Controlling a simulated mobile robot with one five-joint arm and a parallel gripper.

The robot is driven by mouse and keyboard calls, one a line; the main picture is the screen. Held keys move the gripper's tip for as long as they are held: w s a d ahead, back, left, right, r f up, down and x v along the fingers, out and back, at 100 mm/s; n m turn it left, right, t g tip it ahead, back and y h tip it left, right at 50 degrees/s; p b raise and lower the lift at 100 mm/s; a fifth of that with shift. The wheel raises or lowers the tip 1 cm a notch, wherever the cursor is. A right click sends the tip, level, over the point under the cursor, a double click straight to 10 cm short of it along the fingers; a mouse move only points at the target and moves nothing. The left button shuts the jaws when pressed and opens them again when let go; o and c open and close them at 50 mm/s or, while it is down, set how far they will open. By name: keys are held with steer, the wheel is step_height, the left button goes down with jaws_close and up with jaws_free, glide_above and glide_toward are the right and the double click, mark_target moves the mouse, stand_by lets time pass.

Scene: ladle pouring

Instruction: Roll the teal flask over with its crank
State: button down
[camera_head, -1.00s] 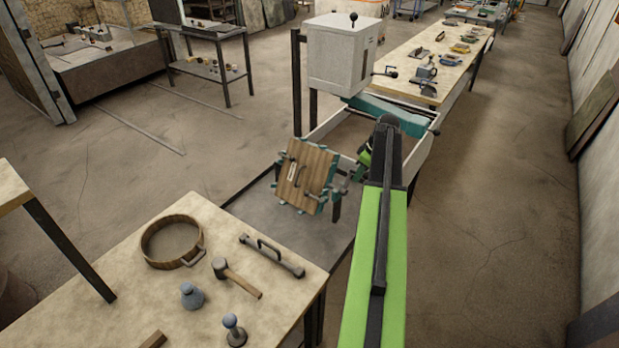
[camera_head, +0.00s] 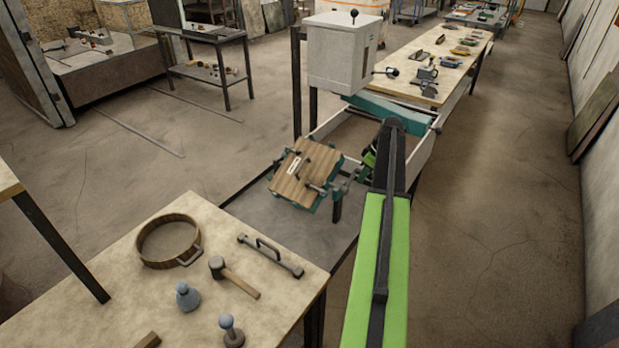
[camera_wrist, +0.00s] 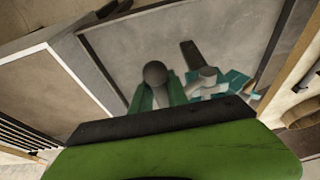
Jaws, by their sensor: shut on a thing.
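The teal flask (camera_head: 334,162) carries a wooden board (camera_head: 303,172) with clamps and a handle on its face. It sits tilted over the grey plate, its wooden face turned largely upward. My gripper (camera_head: 369,160) is at the flask's right side, partly hidden behind my arm. In the wrist view my gripper (camera_wrist: 156,92) has its green fingers closed around a round grey crank grip (camera_wrist: 154,72). Blurred teal parts of the flask (camera_wrist: 232,82) show just right of the fingers. The join between crank and flask is hard to make out.
A wooden table (camera_head: 110,270) in front holds a sieve (camera_head: 168,241), a mallet (camera_head: 233,277) and other tools. A white box (camera_head: 338,52) stands behind the flask on dark posts. The floor at right is clear.

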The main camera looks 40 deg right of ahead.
steer(key=f+b, duration=0.2)
steer(key=d+f+b, duration=0.1)
steer(key=f, duration=0.1)
steer(key=shift+w+f+b, duration=0.1)
steer(key=shift+f+b, duration=0.25)
steer(key=shift+b, duration=0.05)
steer(key=c, duration=1)
jaws_free()
steer(key=shift+r, duration=0.1)
steer(key=p+v, duration=0.7)
steer(key=shift+s+d+r, duration=0.15)
steer(key=shift+s+r, duration=0.05)
steer(key=shift+s, duration=0.25)
steer(key=shift+f, duration=0.15)
